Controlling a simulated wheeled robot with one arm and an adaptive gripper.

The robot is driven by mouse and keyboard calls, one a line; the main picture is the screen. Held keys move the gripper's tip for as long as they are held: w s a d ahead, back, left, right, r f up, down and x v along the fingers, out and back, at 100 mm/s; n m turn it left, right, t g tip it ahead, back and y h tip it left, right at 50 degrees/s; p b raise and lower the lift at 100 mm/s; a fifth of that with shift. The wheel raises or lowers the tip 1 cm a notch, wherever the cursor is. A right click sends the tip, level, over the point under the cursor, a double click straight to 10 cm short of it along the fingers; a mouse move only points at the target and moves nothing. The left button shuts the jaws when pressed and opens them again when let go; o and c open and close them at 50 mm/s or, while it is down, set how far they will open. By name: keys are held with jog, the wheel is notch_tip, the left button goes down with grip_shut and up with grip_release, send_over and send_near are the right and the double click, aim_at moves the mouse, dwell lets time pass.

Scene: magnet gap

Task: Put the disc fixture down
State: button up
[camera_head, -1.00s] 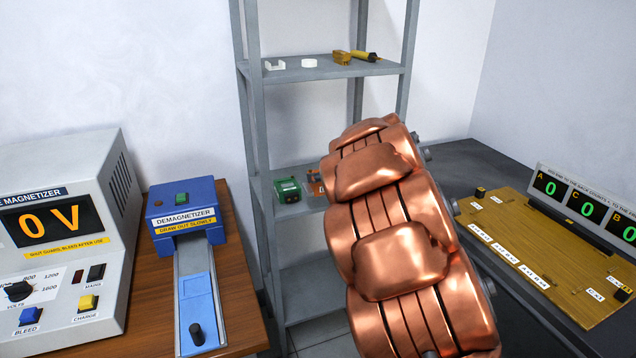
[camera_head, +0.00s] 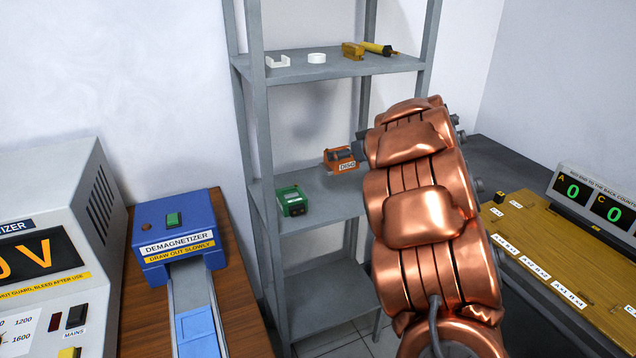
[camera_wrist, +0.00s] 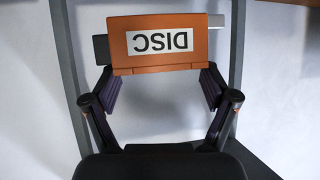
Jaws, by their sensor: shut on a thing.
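The orange disc fixture (camera_head: 341,158), with a white label, shows just left of my copper-coloured arm in the head view, at the grey shelf unit's middle level. I cannot tell whether it touches the shelf. In the wrist view the fixture (camera_wrist: 160,62) fills the top middle, its DISC label upside down. My gripper (camera_wrist: 160,80) is shut on it, with one dark finger at each side. In the head view my arm hides most of the gripper.
A green device (camera_head: 291,201) sits on the middle shelf (camera_head: 325,205), left of the fixture. The upper shelf (camera_head: 330,68) holds white parts and yellow tools. A blue demagnetizer (camera_head: 180,235) stands at left; a yellow board (camera_head: 560,250) lies at right. The middle shelf's front has bare room.

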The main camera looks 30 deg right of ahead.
aim_at(349, 168)
jog(key=f, duration=0.2)
jog(key=f+b, duration=0.1)
jog(key=f, duration=0.2)
jog(key=shift+w+f+b, duration=0.3)
jog(key=shift+b, duration=0.1)
jog(key=shift+f+b, duration=0.6)
jog(key=shift+f, duration=1.55)
jog(key=o, duration=1.6)
jog(key=shift+s, duration=0.1)
jog(key=p+v, duration=0.1)
jog(key=v, duration=1.1)
